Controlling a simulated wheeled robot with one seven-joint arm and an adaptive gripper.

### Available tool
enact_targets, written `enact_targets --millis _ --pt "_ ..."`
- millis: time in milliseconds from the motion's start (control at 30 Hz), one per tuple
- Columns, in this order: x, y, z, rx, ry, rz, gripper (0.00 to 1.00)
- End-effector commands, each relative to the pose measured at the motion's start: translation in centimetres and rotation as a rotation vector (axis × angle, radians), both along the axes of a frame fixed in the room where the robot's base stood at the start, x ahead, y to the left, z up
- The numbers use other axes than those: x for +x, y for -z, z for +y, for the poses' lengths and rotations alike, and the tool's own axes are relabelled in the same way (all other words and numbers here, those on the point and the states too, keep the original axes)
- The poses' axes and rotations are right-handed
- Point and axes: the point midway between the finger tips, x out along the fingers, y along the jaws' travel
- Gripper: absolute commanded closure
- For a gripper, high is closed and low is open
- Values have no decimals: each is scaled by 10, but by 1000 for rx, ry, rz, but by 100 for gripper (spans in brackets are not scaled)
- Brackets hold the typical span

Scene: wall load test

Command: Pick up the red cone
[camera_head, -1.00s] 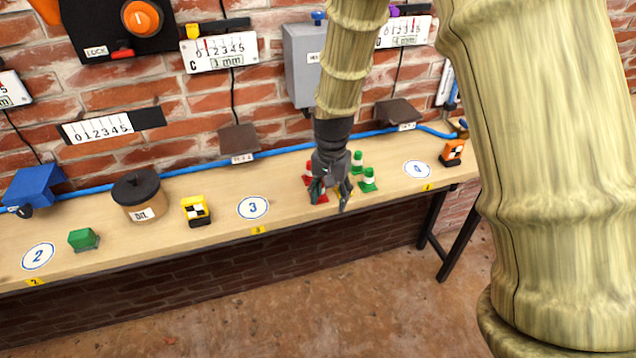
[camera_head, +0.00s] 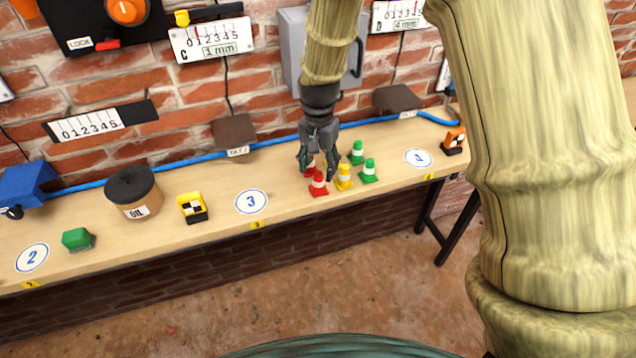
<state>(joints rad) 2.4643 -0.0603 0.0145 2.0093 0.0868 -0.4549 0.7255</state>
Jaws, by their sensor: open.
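A red cone (camera_head: 319,184) with a white band stands upright near the front edge of the wooden bench, in full view. A second red cone (camera_head: 309,168) stands just behind it, partly hidden by my gripper. My gripper (camera_head: 318,172) points down with its fingers around or close over the rear red cone; I cannot tell whether they touch it. Its jaws are open.
A yellow cone (camera_head: 345,178) stands right of the front red cone, with two green cones (camera_head: 369,171) (camera_head: 357,153) beyond it. The blue pipe (camera_head: 270,147) runs along the wall behind. The bench around disc 3 (camera_head: 251,202) is mostly clear.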

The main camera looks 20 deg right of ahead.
Motion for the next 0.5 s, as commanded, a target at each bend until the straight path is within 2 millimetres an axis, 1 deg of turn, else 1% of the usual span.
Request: enact_targets --millis 133,500 --pt "0 7 0 0 -1 3 45" --pt "3 43 1 0 -4 1 45"
